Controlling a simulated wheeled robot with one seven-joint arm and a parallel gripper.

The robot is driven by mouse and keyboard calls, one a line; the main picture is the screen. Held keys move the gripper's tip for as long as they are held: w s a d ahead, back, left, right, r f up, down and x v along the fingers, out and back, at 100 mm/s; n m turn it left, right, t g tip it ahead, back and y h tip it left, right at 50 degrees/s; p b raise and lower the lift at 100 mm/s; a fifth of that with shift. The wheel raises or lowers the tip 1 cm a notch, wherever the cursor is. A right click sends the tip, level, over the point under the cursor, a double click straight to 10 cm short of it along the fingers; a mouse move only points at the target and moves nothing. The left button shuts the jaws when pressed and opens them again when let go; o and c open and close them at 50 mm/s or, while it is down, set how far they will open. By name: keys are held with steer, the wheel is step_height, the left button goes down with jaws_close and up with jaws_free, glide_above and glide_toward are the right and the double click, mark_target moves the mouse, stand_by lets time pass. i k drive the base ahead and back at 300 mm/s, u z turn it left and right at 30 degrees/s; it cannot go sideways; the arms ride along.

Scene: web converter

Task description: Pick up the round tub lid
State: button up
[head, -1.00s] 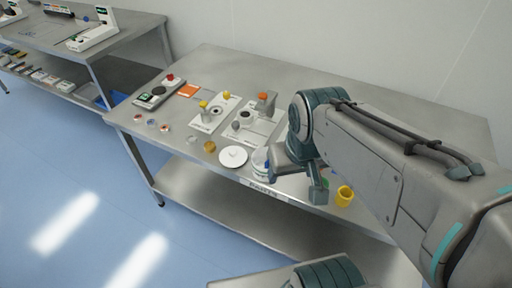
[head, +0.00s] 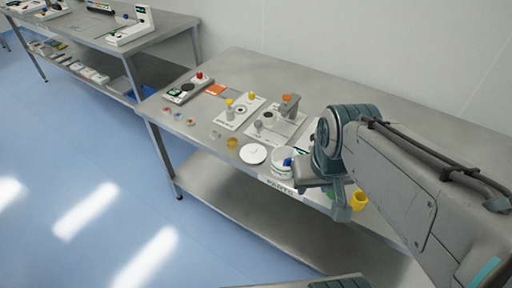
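The round tub lid (head: 253,154) is a flat white disc lying on the steel table near its front edge. Just right of it stands a white open tub (head: 283,161) with something blue at its rim. My gripper (head: 341,209) is right of the lid and tub, near the table's front edge, and clear of the lid. The arm covers part of the table behind it. The fingers are too small and partly hidden, so I cannot tell whether they are open.
A yellow cup (head: 359,201) is beside my gripper. A small yellow-brown cup (head: 232,143) is left of the lid. Grey fixtures on white plates (head: 276,126) stand behind the lid. A control box with a red button (head: 188,88) is further left. The table's back right is bare.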

mark_target(252, 154)
steer(key=k, duration=1.15)
steer(key=u, duration=0.75)
steer(key=i, duration=0.8)
steer(key=u, duration=0.75)
steer(key=i, duration=1)
steer(key=z, duration=0.95)
steer(key=i, duration=0.75)
steer(key=z, duration=0.75)
